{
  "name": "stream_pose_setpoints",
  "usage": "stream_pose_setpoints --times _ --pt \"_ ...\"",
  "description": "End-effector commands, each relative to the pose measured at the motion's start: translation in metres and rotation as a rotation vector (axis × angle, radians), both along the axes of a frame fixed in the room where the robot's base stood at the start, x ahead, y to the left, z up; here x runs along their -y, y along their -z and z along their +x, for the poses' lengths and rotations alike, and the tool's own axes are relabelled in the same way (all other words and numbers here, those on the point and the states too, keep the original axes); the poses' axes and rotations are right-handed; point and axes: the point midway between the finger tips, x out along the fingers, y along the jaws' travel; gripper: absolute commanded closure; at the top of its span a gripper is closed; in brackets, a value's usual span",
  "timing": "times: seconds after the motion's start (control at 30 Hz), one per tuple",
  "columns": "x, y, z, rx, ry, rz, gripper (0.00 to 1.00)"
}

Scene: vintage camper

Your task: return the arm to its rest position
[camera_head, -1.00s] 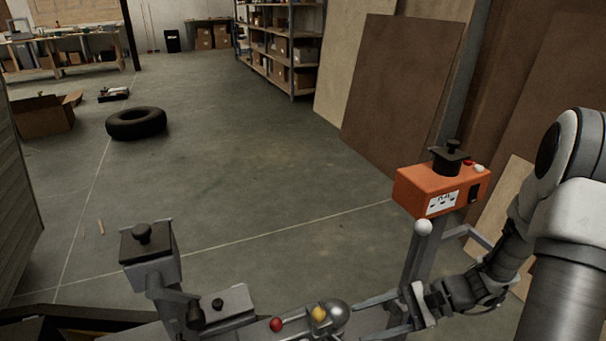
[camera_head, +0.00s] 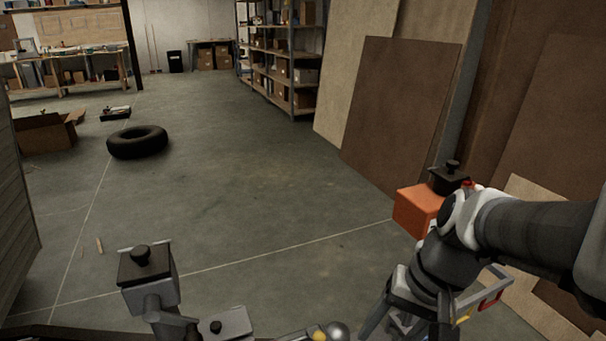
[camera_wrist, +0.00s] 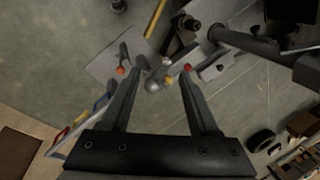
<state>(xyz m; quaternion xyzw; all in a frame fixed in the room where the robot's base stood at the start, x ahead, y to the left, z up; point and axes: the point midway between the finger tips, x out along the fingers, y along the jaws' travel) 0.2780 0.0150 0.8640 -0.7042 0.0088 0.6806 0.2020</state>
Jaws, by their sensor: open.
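My arm (camera_head: 530,232) reaches in from the right edge in the head view and bends downward in front of an orange box (camera_head: 416,212), hiding much of it. My gripper is at the bottom of that view, partly cut off. In the wrist view my gripper (camera_wrist: 152,76) has two dark fingers spread apart, with nothing visibly held. Beyond and between the fingers are a metal ball (camera_wrist: 152,85) and a yellow knob (camera_wrist: 168,80). A red knob (camera_wrist: 187,67) shows near the right fingertip; I cannot tell the gap to it.
A grey block with a black knob (camera_head: 147,276) stands at lower left. Brown boards (camera_head: 402,115) lean on the right wall behind the orange box. A tire (camera_head: 137,142) and a cardboard box (camera_head: 45,132) lie farther off. The middle floor is clear.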

Motion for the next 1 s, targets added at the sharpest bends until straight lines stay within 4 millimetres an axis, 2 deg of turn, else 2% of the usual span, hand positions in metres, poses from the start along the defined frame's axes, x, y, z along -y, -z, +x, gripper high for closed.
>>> stream_pose_setpoints --times 0.1,0.57,0.6,1.0 --pt "0.002 -0.017 -0.008 0.099 -0.060 -0.083 0.39" --pt "0.015 -0.076 -0.032 0.464 -0.229 -0.346 0.39" --pt "0.015 -0.092 -0.032 0.460 -0.229 -0.347 0.39" --pt "0.015 -0.178 -0.031 0.452 -0.227 -0.344 0.39"
